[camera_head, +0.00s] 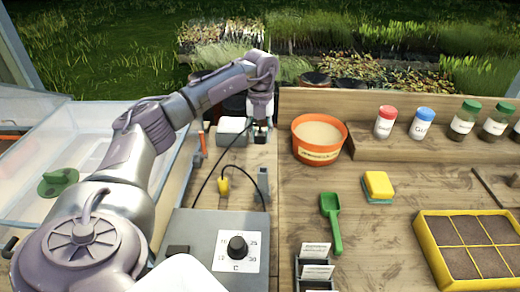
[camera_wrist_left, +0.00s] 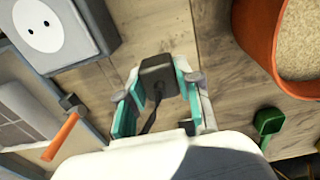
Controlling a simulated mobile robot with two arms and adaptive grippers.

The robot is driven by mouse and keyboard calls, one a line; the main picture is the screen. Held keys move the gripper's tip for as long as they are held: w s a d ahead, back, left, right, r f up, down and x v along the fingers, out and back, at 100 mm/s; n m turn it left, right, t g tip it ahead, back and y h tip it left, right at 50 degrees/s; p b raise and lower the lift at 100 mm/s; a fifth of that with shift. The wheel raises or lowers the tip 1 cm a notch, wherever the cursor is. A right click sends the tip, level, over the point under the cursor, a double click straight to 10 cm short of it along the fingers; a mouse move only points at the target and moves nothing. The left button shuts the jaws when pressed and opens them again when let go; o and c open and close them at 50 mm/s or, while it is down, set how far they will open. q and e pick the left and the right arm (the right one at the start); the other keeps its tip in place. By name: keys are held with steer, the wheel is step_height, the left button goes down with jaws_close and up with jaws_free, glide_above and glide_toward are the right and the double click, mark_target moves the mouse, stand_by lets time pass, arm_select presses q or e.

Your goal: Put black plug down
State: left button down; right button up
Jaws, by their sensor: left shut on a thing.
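The black plug (camera_wrist_left: 158,72) sits between the teal-padded fingers of my left gripper (camera_wrist_left: 160,88) in the left wrist view, with its cable running back toward the wrist. The left gripper is shut on it. In the head view my left gripper (camera_head: 261,128) points down over the wooden bench, just right of the white socket box (camera_head: 231,126). The plug is small and mostly hidden there. The left wrist view shows the socket box's face (camera_wrist_left: 42,26) with two holes, apart from the plug. Whether the plug touches the bench is unclear. My right gripper is not in view.
A grey control box (camera_head: 237,247) with a dial stands nearer. An orange pot (camera_head: 319,138) stands right of the gripper. An orange-handled tool (camera_wrist_left: 60,138) lies left. Bare wood surrounds the plug.

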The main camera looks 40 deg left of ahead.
mark_target(260, 144)
arm_select(q)
step_height(260, 144, down, 4)
steer(key=b, duration=0.4)
steer(key=shift+f, duration=0.15)
steer(key=shift+r, duration=0.2)
steer(key=shift+f, duration=0.1)
steer(key=shift+f, duration=0.55)
steer(key=c, duration=0.8)
jaws_free()
steer(key=shift+r, duration=0.15)
